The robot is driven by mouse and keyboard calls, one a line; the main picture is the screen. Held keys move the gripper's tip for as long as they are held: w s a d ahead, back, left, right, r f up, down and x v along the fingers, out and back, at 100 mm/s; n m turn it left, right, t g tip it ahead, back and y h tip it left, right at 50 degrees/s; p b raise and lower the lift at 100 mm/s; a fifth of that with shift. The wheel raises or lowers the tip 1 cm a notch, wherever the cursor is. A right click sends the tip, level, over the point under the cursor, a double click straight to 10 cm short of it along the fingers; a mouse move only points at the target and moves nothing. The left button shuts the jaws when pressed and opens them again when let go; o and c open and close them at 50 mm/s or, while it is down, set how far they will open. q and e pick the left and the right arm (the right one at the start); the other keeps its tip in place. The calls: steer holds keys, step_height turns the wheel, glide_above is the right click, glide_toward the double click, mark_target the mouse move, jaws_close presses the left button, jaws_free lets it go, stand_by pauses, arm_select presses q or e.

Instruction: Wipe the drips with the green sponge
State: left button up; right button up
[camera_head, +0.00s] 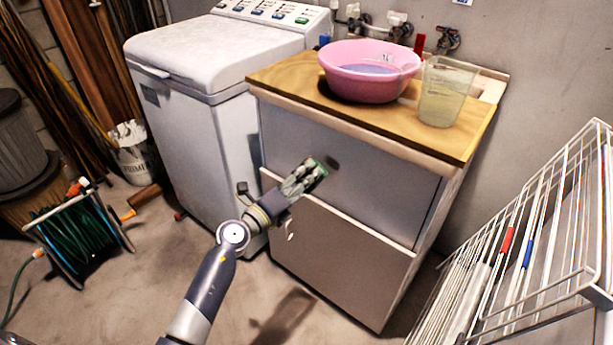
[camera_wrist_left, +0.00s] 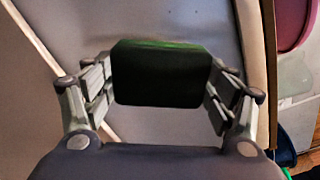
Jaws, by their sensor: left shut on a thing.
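The green sponge (camera_head: 320,168) is at the tip of my left gripper (camera_head: 303,178), in front of the grey upper front of the sink cabinet (camera_head: 385,185). In the left wrist view the sponge (camera_wrist_left: 160,75) looks dark, with a bright green top edge, between the two fingers of my left gripper (camera_wrist_left: 160,90), which is shut on it. I cannot tell whether it touches the panel. A small dark patch (camera_head: 333,163) shows on the panel just right of the sponge; whether it is a drip or a shadow is unclear. My right gripper is out of view.
A pink basin (camera_head: 370,90) and a clear pitcher (camera_head: 442,98) stand on the wooden top (camera_head: 285,78). A white washing machine (camera_head: 205,130) stands left of the cabinet. A wire drying rack (camera_head: 540,235) is at the right, a hose reel (camera_head: 75,240) at the left. Floor between is clear.

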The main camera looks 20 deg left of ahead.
arm_select(q)
steer(key=v, duration=0.3)
steer(key=shift+p, duration=0.3)
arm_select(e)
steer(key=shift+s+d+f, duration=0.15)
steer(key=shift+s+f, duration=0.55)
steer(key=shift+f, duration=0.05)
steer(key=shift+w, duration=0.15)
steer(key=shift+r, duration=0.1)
